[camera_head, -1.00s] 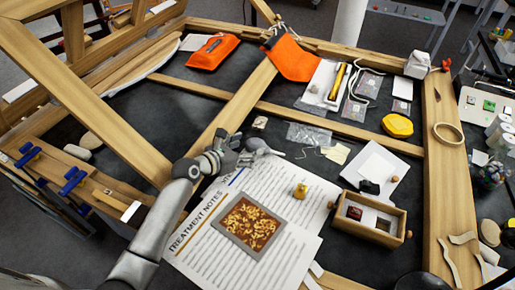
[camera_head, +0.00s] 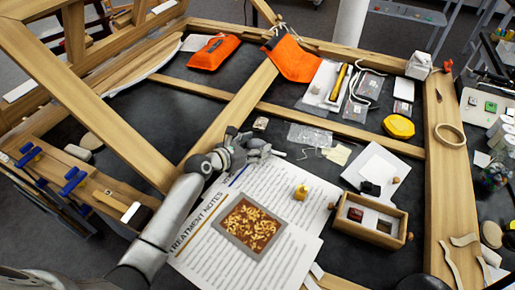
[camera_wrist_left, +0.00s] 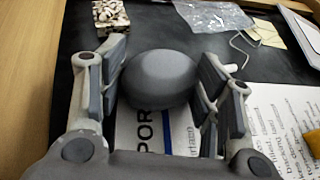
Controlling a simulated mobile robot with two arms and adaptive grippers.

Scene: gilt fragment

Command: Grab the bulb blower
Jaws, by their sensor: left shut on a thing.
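The bulb blower is a smooth grey rounded bulb (camera_wrist_left: 160,78) in the left wrist view, between the two fingers of my left gripper (camera_wrist_left: 163,90). The fingers are closed around its sides, over the printed paper. In the head view my left gripper (camera_head: 250,150) is at the top edge of the treatment notes, and the bulb is mostly hidden by the fingers. My right gripper is not in view.
The treatment notes sheet (camera_head: 290,225) carries a framed gilt fragment picture (camera_head: 249,226). A wooden box (camera_head: 370,220) stands right of it. A clear plastic bag (camera_head: 310,136) lies behind the gripper. Wooden beams (camera_head: 340,127) cross the dark table.

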